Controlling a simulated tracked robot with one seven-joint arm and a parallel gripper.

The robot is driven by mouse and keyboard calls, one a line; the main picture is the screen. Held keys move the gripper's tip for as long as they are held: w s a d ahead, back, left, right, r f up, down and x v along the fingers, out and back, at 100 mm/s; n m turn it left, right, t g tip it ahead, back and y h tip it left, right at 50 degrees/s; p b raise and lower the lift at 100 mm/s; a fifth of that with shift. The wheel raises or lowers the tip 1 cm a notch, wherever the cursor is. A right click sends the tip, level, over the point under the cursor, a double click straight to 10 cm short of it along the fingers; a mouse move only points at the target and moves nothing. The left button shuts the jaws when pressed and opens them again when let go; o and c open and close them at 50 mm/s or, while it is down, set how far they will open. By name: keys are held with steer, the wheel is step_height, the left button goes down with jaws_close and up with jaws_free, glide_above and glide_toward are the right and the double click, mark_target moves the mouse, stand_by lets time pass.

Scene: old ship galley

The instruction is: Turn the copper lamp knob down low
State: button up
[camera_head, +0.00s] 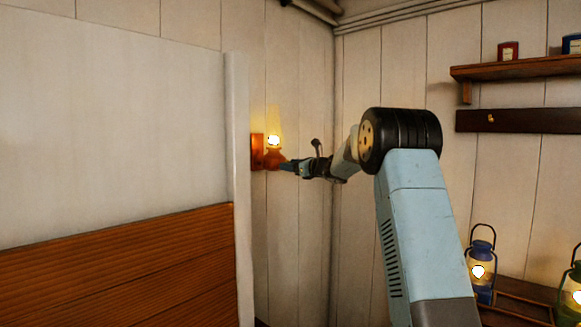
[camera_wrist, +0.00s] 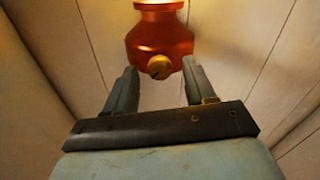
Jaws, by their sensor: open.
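The copper lamp (camera_head: 273,158) is mounted on the far wall just right of the white partition edge, and its top glows. In the wrist view the lamp's red-copper body (camera_wrist: 160,38) is at the top centre. Its round brass knob (camera_wrist: 159,67) faces me, with a dark mark on its lower left. My gripper (camera_wrist: 158,80) is open, with its two fingers apart and the knob showing between and just beyond the tips. No contact with the knob is visible. In the head view my gripper (camera_head: 285,166) is beside the lamp's lower right; the knob is too small to make out there.
A white partition (camera_head: 238,180) with wooden lower boards stands close left of the lamp. A blue lantern (camera_head: 481,268) and a green lantern (camera_head: 573,290) stand at lower right. A wooden shelf (camera_head: 515,68) with small tins is at upper right. The wall right of the lamp is bare.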

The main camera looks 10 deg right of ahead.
jaws_close()
steer(key=shift+a, duration=0.1)
stand_by(0.4)
steer(key=shift+n, duration=0.3)
steer(key=shift+f+n, duration=0.1)
steer(key=shift+n, duration=12.1)
